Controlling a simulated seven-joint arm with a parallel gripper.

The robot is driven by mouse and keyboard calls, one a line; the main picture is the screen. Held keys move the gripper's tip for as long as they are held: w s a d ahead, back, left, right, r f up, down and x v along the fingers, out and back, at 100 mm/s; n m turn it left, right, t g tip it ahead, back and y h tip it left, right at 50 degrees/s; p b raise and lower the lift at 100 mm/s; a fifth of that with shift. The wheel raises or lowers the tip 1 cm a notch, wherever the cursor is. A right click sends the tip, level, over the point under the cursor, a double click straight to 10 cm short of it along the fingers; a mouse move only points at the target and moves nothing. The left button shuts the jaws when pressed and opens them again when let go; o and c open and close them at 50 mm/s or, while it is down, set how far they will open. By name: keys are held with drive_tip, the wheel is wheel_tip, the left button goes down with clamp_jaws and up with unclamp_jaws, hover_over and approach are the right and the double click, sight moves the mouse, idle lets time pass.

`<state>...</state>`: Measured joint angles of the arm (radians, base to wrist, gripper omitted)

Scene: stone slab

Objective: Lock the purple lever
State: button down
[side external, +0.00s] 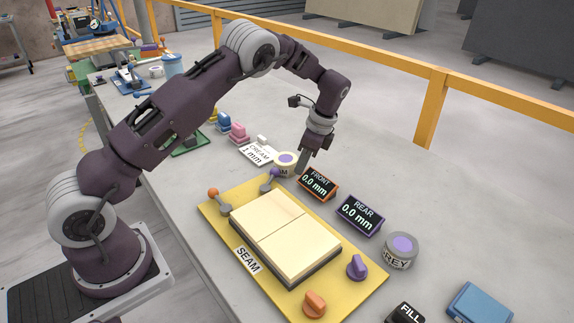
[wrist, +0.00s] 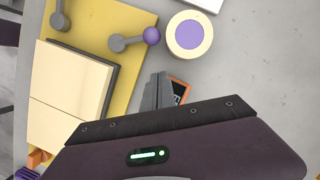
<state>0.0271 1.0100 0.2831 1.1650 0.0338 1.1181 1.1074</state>
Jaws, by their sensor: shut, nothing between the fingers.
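The purple lever (side external: 271,177) is a grey arm with a purple ball end at the far corner of the yellow board (side external: 212,213). It also shows in the wrist view (wrist: 150,36), with its ball pointing right past the board's edge. A second lever with an orange ball (side external: 216,195) sits at the board's left corner. My gripper (side external: 301,170) is shut and empty. It hangs just right of the purple ball in the side view, apart from it. In the wrist view my gripper (wrist: 158,88) is below the ball.
Cream slabs (side external: 285,232) lie on the board, with a purple knob (side external: 357,266) and an orange knob (side external: 315,303) at its near end. A round tin (side external: 286,163) stands behind the lever. The FRONT display (side external: 318,184) is close beside my gripper; the REAR display (side external: 360,215) is farther right.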

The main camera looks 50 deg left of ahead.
drive_tip(key=s+a, duration=0.1)
drive_tip(key=s+a+f, duration=0.1)
drive_tip(key=a, duration=0.1)
drive_tip(key=shift+s+a, duration=0.15)
drive_tip(key=shift+a, duration=0.05)
drive_tip(key=shift+a+n, duration=0.55)
drive_tip(key=shift+n, duration=0.15)
drive_tip(key=w+d, duration=0.1)
drive_tip(key=w+d+r, duration=0.2)
drive_tip(key=shift+d, duration=0.25)
drive_tip(key=v, duration=0.8)
drive_tip(key=shift+r, duration=0.35)
